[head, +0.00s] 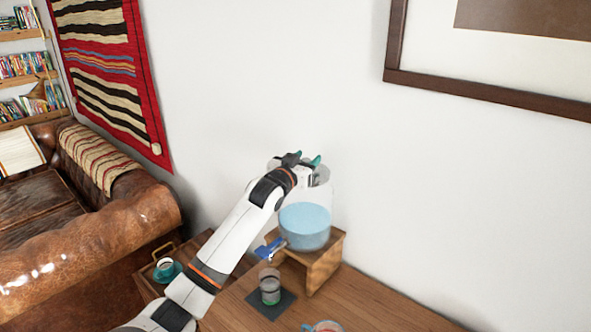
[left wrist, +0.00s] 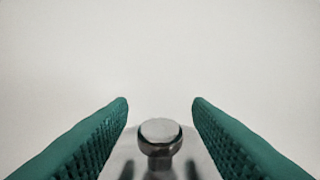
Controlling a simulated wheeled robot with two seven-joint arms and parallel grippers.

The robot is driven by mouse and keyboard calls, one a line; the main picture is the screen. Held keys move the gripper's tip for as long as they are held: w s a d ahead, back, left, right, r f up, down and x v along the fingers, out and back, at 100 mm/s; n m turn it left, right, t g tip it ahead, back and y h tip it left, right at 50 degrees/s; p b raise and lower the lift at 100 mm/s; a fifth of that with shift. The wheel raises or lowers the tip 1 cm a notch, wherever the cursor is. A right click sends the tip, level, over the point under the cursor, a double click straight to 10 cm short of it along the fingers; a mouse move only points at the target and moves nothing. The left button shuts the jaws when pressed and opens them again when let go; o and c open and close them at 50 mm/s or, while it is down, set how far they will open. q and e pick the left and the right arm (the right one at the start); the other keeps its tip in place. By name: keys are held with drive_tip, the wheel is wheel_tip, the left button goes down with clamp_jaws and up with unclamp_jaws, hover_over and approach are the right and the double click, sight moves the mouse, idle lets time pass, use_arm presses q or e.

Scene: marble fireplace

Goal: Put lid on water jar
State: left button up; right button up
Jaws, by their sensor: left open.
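The water jar (head: 306,222) is a clear round dispenser, partly full of blue water, with a blue tap (head: 269,248) low on its left side. It stands on a small wooden stand (head: 325,262). My left gripper (head: 304,161) is at the jar's top, its green-padded fingers apart. In the left wrist view a metal knob (left wrist: 160,132) stands between the open fingers, with gaps on both sides. A pale, see-through lid (left wrist: 130,146) shows below the knob. My gripper hides most of the lid in the head view, so I cannot tell whether it sits squarely on the rim.
A glass (head: 270,287) stands on a dark mat below the tap. A cup (head: 323,326) is at the table's front, and a teal cup (head: 166,268) is on a tray at left. A white wall is close behind; a leather sofa (head: 90,240) is left. The wooden tabletop (head: 385,308) is clear at right.

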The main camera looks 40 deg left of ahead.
use_arm(q)
drive_tip(key=s+d+b, duration=0.1)
drive_tip(key=s+b, duration=0.2)
drive_tip(key=s, duration=0.8)
drive_tip(key=shift+s+d, duration=0.15)
drive_tip(key=shift+s, duration=0.15)
